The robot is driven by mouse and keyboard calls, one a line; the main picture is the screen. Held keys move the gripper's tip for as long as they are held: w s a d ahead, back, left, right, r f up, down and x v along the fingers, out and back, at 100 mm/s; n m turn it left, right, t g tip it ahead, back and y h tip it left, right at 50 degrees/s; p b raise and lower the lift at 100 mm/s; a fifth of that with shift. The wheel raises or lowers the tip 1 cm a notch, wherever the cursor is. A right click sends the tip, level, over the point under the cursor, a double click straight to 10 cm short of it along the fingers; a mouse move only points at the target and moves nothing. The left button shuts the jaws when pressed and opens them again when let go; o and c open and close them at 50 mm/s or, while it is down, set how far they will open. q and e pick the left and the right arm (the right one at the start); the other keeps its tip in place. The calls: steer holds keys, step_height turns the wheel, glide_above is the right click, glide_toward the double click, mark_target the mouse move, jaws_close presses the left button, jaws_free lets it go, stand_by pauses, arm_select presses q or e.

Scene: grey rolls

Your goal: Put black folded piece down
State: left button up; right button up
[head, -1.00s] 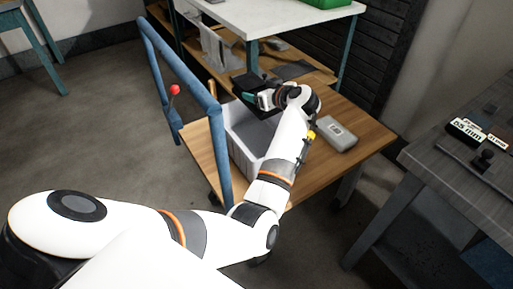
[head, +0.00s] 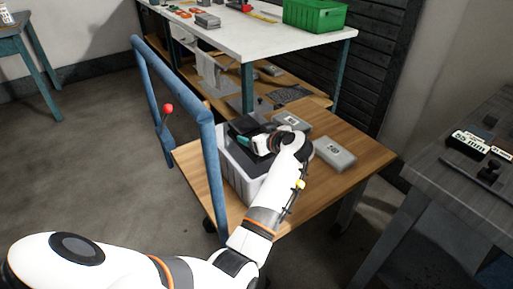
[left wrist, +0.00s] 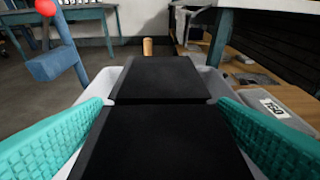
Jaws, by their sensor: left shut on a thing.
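The black folded piece (head: 244,126) is in my left gripper (head: 258,143), above the white bin (head: 238,178) on the cart. In the left wrist view the black folded piece (left wrist: 165,130) shows as two dark flat panels with a crease between them. The teal fingers (left wrist: 160,135) of my left gripper are on either side of it, shut on it. The white bin's rim (left wrist: 205,73) shows around and behind the piece. Whether the piece touches the bin cannot be told. My right gripper is not in view.
The wooden cart top (head: 350,175) also carries a grey box (head: 335,154) and another grey box (head: 293,120), right of the bin. A blue handle frame (head: 207,150) rises at the cart's left. A white-topped table (head: 250,38) with a green crate (head: 315,15) stands behind.

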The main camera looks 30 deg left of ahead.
arm_select(q)
step_height(320, 180, down, 3)
steer(key=shift+f+b, duration=0.2)
steer(key=shift+b, duration=0.3)
steer(key=shift+f, duration=0.25)
steer(key=shift+r, duration=0.1)
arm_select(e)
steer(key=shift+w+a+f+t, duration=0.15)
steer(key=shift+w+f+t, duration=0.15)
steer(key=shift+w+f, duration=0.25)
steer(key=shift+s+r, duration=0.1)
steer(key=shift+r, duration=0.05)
